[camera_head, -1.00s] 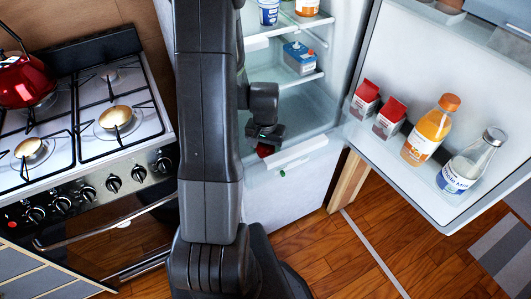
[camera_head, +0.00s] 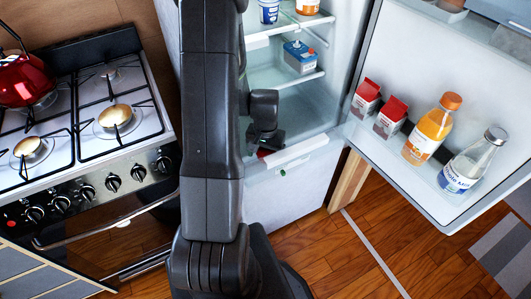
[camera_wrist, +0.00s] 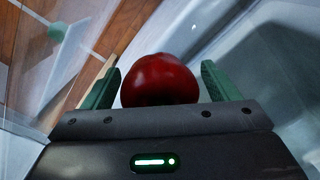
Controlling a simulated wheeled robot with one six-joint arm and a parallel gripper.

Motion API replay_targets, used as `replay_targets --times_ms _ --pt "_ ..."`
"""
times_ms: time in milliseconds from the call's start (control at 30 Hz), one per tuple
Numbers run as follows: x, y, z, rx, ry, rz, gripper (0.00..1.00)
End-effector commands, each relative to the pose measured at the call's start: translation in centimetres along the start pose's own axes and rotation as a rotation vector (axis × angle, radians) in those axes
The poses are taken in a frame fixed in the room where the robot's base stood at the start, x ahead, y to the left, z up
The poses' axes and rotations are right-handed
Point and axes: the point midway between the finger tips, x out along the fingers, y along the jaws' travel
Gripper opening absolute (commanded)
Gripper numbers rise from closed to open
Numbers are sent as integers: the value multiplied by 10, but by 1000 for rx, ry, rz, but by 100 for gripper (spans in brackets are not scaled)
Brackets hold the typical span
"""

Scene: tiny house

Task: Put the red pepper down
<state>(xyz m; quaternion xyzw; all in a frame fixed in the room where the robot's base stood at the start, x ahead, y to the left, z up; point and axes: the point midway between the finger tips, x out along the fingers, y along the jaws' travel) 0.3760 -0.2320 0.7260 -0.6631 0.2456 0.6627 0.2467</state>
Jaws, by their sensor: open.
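The red pepper (camera_wrist: 160,82) is round and glossy in the wrist view. It lies between the two green fingers of my gripper (camera_wrist: 161,76), with a narrow gap showing on each side. My gripper is open around it. In the camera_head view my gripper (camera_head: 267,140) is low inside the open fridge, by the front of its bottom compartment. Only a small red bit of the pepper (camera_head: 263,154) shows under the gripper there. The pepper's underside and what it rests on are hidden.
The fridge door (camera_head: 450,210) stands open at right, holding cartons, an orange juice bottle (camera_head: 431,130) and a milk bottle (camera_head: 472,163). A blue-and-white tub (camera_head: 299,57) sits on the shelf above my gripper. A stove (camera_head: 85,125) with a red kettle (camera_head: 24,79) is at left.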

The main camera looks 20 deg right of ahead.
Motion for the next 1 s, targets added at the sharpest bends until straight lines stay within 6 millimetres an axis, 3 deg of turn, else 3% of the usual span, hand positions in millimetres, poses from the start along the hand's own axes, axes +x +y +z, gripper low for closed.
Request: replay_targets --times_ms 267,700,1000 --pt "-24 0 -1 0 5 -1 81" --pt "-104 0 -1 0 4 -1 81" --pt "-123 0 0 0 0 0 81"
